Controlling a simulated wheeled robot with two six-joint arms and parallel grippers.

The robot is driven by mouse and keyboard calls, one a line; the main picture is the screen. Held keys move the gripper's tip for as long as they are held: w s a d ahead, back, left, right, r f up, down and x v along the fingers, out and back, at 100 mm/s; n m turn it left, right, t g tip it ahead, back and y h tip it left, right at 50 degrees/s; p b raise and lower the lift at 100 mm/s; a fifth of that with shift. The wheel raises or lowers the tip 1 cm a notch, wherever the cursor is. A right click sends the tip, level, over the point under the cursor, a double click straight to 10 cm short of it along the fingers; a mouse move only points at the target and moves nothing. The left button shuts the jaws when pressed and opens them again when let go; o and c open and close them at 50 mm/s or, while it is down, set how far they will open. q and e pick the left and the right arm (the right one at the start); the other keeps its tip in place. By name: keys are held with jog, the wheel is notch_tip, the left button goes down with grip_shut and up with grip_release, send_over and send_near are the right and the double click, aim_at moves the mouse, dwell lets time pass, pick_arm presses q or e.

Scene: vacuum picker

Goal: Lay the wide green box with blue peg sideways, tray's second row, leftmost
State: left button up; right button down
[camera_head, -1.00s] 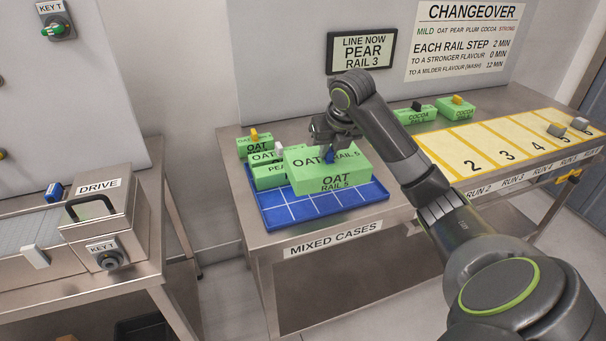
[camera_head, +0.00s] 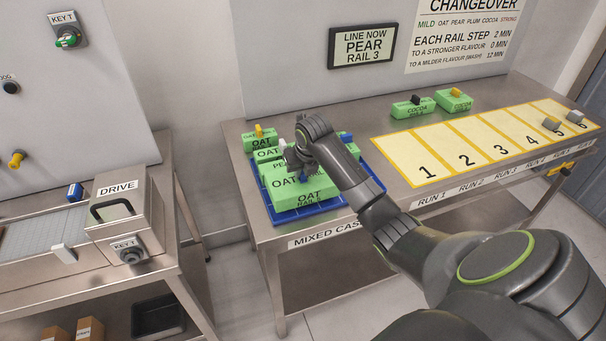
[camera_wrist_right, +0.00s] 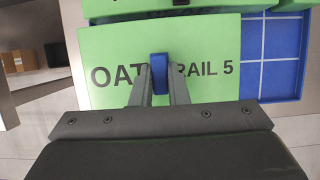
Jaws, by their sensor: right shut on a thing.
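The wide green box (camera_head: 310,197), labelled OAT RAIL 5, has a blue peg on top. My right gripper (camera_head: 303,174) is shut on that peg; in the wrist view the two fingers (camera_wrist_right: 160,88) hug the blue peg (camera_wrist_right: 159,68) on the box's top face (camera_wrist_right: 210,55). The box is over the front left of the blue tray (camera_head: 369,188), its long side running left to right. I cannot tell whether its underside touches the tray. Bare tray cells (camera_wrist_right: 272,68) show right of the box in the wrist view. My left gripper is not in view.
Behind the held box, smaller green boxes with a yellow peg (camera_head: 259,130) and a white peg stand at the tray's back left. Another blue peg (camera_head: 346,137) shows behind my arm. Two green boxes (camera_head: 413,107) stand at the back. Yellow numbered lanes (camera_head: 430,170) lie right.

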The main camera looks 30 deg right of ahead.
jog(key=shift+f, duration=1.2)
jog(key=c, duration=1.4)
grip_release()
jog(key=shift+f, duration=0.15)
jog(key=shift+r, duration=0.25)
jog(key=b+v, duration=0.1)
jog(key=v, duration=1.1)
jog(key=shift+f, duration=0.15)
